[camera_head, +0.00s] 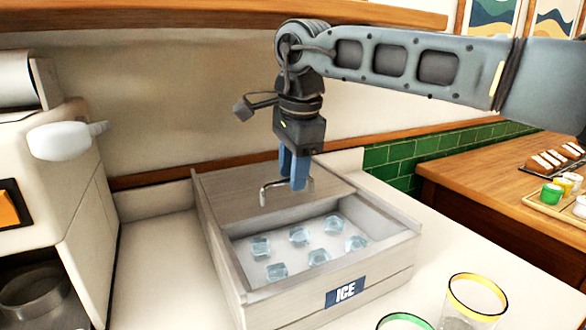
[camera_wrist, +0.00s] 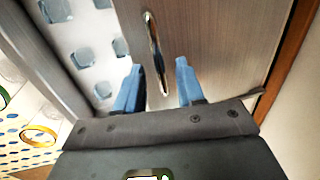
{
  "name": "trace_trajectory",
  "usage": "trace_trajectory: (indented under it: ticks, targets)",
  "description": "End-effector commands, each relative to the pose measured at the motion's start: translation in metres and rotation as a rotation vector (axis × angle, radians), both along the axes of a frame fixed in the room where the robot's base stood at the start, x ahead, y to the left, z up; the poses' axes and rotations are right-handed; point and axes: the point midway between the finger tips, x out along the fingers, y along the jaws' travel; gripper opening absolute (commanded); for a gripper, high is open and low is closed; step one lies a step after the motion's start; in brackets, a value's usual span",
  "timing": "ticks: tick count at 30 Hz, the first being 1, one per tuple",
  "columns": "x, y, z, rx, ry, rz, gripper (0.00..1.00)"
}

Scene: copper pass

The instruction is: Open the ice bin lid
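The ice bin (camera_head: 290,296) is a pale grey wooden box with a blue ICE label, on the counter in the head view. Its sliding lid (camera_head: 230,190) covers the back part. The front part is uncovered and shows several ice cubes (camera_head: 299,236), also seen in the wrist view (camera_wrist: 78,55). A metal bar handle (camera_wrist: 154,52) sits on the lid near its front edge. My gripper (camera_head: 294,186) points down at the handle. In the wrist view its blue fingers (camera_wrist: 158,86) are apart, with the handle's near end between them; I see no finger touching it.
A white machine (camera_head: 80,190) stands left of the bin. Glasses with yellow (camera_head: 474,298) and green (camera_head: 404,322) rims stand in front on the right. A wall with a wooden rail (camera_head: 150,179) runs behind. Bare counter (camera_head: 158,260) lies between machine and bin.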

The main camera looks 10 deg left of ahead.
Motion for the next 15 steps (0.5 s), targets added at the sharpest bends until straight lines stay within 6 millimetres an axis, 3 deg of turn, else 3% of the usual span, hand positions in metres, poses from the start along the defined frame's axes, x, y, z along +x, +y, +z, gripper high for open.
trace_trajectory:
  ticks: [5,15]
  targets:
    - [-0.002,-0.001,0.014,0.001,-0.002,0.0,0.38]
    - [-0.01,-0.007,0.065,0.0,-0.002,-0.001,0.38]
